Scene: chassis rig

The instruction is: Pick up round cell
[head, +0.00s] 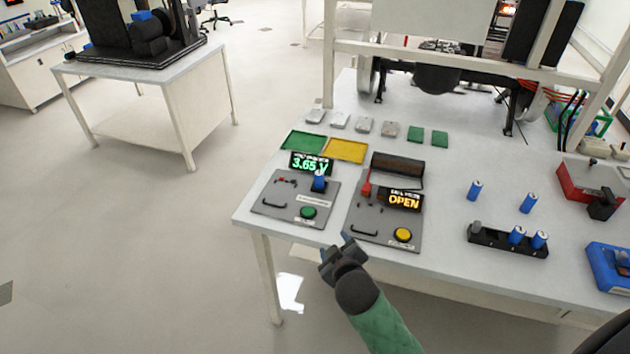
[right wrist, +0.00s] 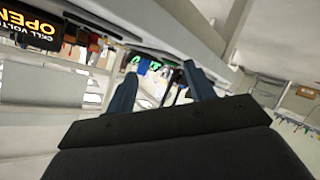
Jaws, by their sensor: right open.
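Several blue round cells are in the head view. One round cell (head: 319,181) stands on the left grey test panel (head: 270,205), by a display reading 3.65 V. Two more cells (head: 474,190) (head: 528,203) stand on the white table to the right. Two others (head: 517,236) (head: 540,240) stand in a black holder (head: 484,239). My right gripper (head: 340,249) is at the table's front edge, below the panels and apart from every cell. In the right wrist view its two fingers (right wrist: 163,88) are spread with nothing between them. My left gripper is not in view.
The right panel (head: 375,225) has a yellow button and an OPEN display. Green and yellow trays (head: 346,150) lie behind the panels. A red box (head: 590,182) and a blue box (head: 607,265) stand at the right. Table between panel and holder is clear.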

